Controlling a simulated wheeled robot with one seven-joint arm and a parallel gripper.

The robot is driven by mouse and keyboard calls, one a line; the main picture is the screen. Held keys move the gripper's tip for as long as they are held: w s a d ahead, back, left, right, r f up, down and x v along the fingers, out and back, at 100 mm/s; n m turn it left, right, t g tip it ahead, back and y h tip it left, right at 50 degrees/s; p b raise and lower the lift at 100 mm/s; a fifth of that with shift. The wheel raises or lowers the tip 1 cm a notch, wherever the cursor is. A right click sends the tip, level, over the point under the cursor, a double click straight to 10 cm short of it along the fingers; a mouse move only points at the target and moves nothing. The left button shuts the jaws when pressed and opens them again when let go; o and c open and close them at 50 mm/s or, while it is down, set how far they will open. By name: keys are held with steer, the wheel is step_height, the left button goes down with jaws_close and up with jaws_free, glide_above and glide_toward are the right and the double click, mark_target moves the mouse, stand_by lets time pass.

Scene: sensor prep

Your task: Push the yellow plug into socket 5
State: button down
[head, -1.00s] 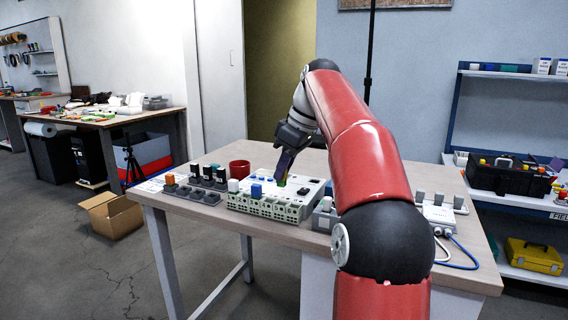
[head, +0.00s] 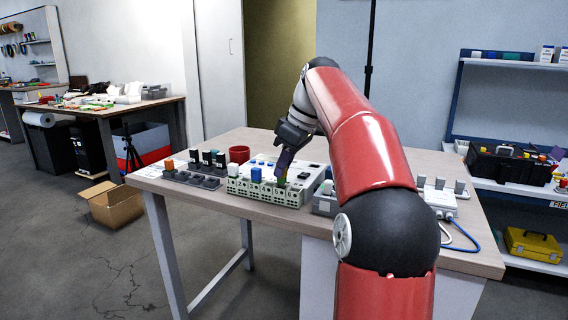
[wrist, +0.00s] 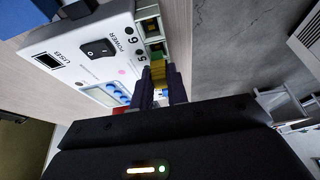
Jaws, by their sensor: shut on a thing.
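The socket box (head: 292,198) is a pale box with a row of green-edged sockets along its front, and it stands on the table. My gripper (head: 283,174) points down at the right part of this row. In the wrist view its dark fingers are shut on the yellow plug (wrist: 158,72), which lies at the socket row beside the printed 5. Socket 6 (wrist: 149,28) is beside it and looks empty. The plug's front end is hidden, so I cannot tell how deep it sits. In the head view only a small greenish patch shows at the fingertips.
A white plug (head: 233,169) and a blue plug (head: 256,174) stand at the box's left part. A grey block (head: 326,204) stands close on the right. The power switch (wrist: 97,47) is on the box top.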

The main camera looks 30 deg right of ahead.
steer(key=shift+f, duration=1.1)
stand_by(3.3)
steer(key=c, duration=1.1)
jaws_free()
steer(key=shift+c, duration=0.2)
steer(key=shift+r+p, duration=1.05)
steer(key=shift+r, duration=2.5)
